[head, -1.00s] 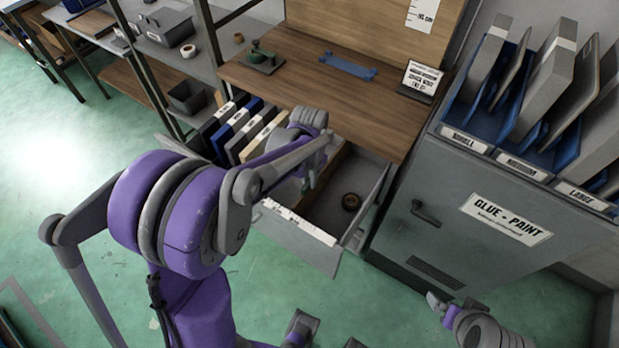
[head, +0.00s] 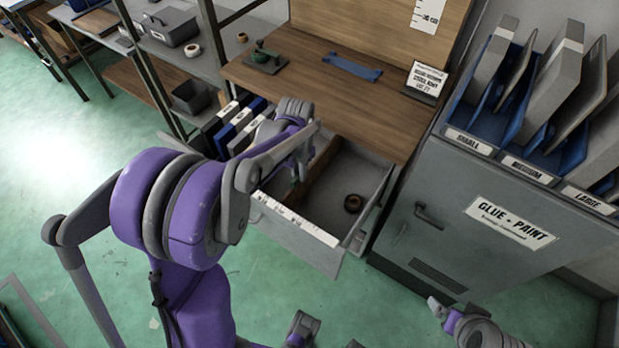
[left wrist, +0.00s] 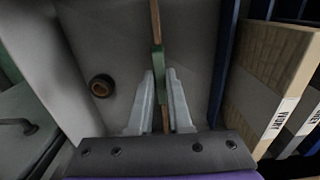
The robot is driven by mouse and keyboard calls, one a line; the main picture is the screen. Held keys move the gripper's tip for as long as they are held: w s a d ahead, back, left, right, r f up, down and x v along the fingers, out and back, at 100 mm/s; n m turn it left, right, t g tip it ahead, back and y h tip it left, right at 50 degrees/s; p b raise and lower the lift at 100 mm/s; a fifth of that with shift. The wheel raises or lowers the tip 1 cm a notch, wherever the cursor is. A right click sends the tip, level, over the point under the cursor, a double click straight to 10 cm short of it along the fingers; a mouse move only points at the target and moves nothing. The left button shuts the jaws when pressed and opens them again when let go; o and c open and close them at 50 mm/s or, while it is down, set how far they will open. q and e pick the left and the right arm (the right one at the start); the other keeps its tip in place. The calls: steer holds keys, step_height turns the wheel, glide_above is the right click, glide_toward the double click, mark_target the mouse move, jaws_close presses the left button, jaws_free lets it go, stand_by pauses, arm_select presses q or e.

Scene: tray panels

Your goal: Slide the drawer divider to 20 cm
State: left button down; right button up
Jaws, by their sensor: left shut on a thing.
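The drawer (head: 325,259) stands open below the wooden bench, with a white scale strip (head: 297,219) along its front edge. A thin wooden divider (head: 323,172) runs front to back inside it; it also shows in the left wrist view (left wrist: 155,18), with a green piece (left wrist: 158,62) on it. My left gripper (head: 299,172) reaches into the drawer from above. In the left wrist view its fingers (left wrist: 160,90) are shut on the divider, one each side. The scale's numbers are too small to read. My right gripper (head: 437,307) is low at the right, away from the drawer.
A dark tape roll (head: 353,203) lies in the drawer, right of the divider. Upright binders (head: 222,135) stand close to the drawer's left. A grey cabinet (head: 450,215) stands to its right. The bench top (head: 300,90) holds a sign (head: 425,82) and a blue bar (head: 352,67).

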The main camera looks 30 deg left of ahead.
arm_select(q)
steer(key=shift+a, duration=0.3)
steer(key=c, duration=0.8)
jaws_free()
steer(key=shift+c, duration=0.2)
steer(key=shift+r, duration=0.1)
step_height(320, 180, up, 11)
steer(key=p, duration=0.1)
steer(key=shift+f, duration=0.2)
